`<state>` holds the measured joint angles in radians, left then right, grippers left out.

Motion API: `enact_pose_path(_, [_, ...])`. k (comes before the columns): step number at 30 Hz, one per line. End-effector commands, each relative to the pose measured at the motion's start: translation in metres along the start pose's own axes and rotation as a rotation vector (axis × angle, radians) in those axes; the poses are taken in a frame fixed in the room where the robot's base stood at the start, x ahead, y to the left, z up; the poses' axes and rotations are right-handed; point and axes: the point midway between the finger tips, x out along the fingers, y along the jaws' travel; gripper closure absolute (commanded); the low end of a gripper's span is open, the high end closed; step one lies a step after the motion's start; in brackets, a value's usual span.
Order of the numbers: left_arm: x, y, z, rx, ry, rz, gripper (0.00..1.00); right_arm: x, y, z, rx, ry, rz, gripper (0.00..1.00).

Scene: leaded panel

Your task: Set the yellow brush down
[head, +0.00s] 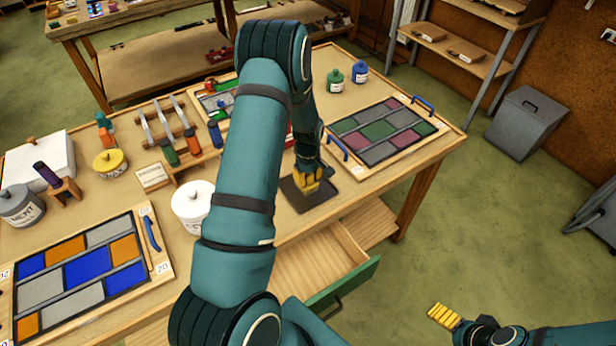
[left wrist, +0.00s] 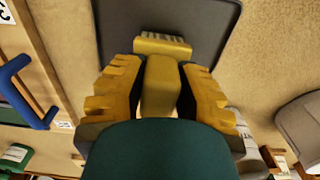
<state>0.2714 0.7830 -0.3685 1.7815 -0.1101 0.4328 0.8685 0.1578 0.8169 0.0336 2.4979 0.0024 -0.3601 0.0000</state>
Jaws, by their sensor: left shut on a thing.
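My left gripper (head: 312,180) is shut on the yellow brush (left wrist: 160,88). In the left wrist view the brush handle lies between the two ribbed yellow fingers, with its wide pale end beyond the fingertips. In the head view the brush is hard to tell from the yellow fingers. The gripper is over the dark grey mat (head: 322,201) near the table's front edge; the mat also shows in the left wrist view (left wrist: 118,22). I cannot tell whether the brush touches it. My right gripper (head: 444,316) is out over the floor at lower right; its finger gap is not clear.
A leaded panel (head: 390,135) with blue handles lies right of the mat, another panel (head: 85,270) at front left. A white lidded pot (head: 190,205) stands left of my arm. A drawer with a green front (head: 345,297) is open below the mat.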

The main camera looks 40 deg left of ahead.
Motion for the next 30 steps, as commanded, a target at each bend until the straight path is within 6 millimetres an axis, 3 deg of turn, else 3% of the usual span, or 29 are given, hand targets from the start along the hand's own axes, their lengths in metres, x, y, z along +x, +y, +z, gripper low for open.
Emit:
enact_pose_path(2, [0.003, 0.0, 0.0, 0.0, 0.0, 0.0, 0.99, 0.003, 0.001, 0.0, 0.0, 0.0, 0.0, 0.09])
enact_pose_path(3, [0.003, 0.0, 0.0, 0.0, 0.0, 0.0, 0.58, 0.003, 0.001, 0.0, 0.0, 0.0, 0.0, 0.09])
enact_pose_path(4, [0.002, 0.0, 0.0, 0.0, 0.0, 0.0, 0.47, 0.002, 0.001, 0.0, 0.0, 0.0, 0.0, 0.09])
enact_pose_path(17, [-0.004, 0.0, 0.0, 0.0, 0.001, 0.001, 0.46, -0.001, 0.0, 0.0, 0.0, 0.0, 0.0, 0.09])
enact_pose_path(30, [-0.087, 0.001, 0.0, 0.0, 0.002, 0.003, 0.46, 0.0, 0.0, 0.0, 0.0, 0.0, 0.0, 0.09])
